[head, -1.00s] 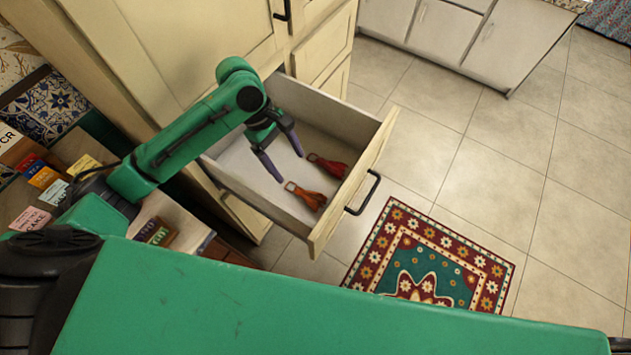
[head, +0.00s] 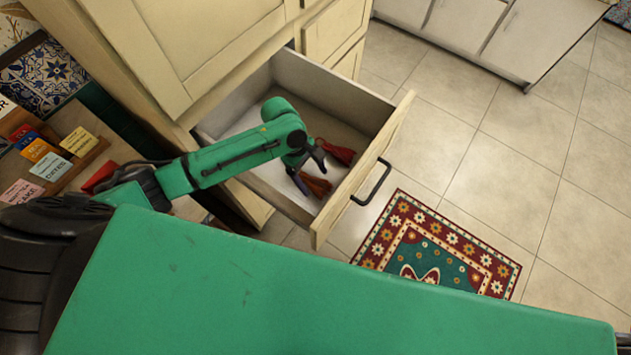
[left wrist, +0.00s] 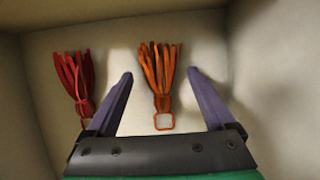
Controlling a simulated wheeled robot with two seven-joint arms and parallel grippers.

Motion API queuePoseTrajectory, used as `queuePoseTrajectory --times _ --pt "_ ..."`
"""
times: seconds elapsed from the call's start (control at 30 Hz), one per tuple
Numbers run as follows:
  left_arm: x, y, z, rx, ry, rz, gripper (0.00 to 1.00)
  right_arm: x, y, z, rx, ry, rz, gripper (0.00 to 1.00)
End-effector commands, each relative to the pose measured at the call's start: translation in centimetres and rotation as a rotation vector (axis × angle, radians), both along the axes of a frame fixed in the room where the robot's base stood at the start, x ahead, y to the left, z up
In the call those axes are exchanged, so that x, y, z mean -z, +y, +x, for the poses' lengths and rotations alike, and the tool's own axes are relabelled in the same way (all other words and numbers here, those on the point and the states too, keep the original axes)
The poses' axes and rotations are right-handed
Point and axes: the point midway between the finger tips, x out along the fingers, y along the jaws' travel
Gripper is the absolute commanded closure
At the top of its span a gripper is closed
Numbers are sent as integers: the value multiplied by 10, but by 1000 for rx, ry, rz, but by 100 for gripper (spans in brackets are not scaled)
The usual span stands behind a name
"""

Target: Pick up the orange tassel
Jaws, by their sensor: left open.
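The orange tassel (head: 317,185) lies on the floor of the open drawer (head: 397,125). In the left wrist view the orange tassel (left wrist: 158,75) shows whole, its strands pointing away and its square loop nearest my gripper. My left gripper (head: 311,170) is inside the drawer, open and empty. In the left wrist view its two fingers (left wrist: 160,78) are spread on either side of the orange tassel, with gaps between. Whether the fingertips reach down to the tassel's height is unclear. A red tassel (head: 338,153) lies beside it, outside the fingers, and also shows in the left wrist view (left wrist: 77,85).
The drawer walls surround my left gripper closely. The drawer's black handle (head: 373,184) is on its front. A rug (head: 437,247) lies on the tiled floor. Label cards (head: 50,165) stand on a surface at left. My right gripper is not seen.

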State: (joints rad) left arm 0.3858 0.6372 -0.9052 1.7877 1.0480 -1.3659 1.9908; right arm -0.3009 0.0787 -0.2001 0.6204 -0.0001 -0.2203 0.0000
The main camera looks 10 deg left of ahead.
Motion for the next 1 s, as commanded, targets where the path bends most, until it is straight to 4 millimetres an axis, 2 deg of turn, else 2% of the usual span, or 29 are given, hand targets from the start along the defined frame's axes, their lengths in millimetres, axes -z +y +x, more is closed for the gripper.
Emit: queuePoseTrajectory --times 0.1,0.3,0.37,0.4,0.53,0.57,0.83,1.0 --pt "15 -6 -2 1 -1 0 12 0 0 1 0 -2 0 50" --pt "17 -6 -2 1 -2 0 12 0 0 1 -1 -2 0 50" --pt "17 -6 -2 1 -2 0 32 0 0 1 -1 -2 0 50" --pt "17 -6 -2 1 -2 0 47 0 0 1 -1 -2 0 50" --pt "17 -6 -2 1 -2 0 97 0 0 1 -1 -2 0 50" --pt "16 -6 -2 1 -2 0 100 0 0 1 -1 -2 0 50" --pt "14 -6 -2 0 -2 0 100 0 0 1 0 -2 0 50" --pt "-6 -6 -1 1 -5 -1 100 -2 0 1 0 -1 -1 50"
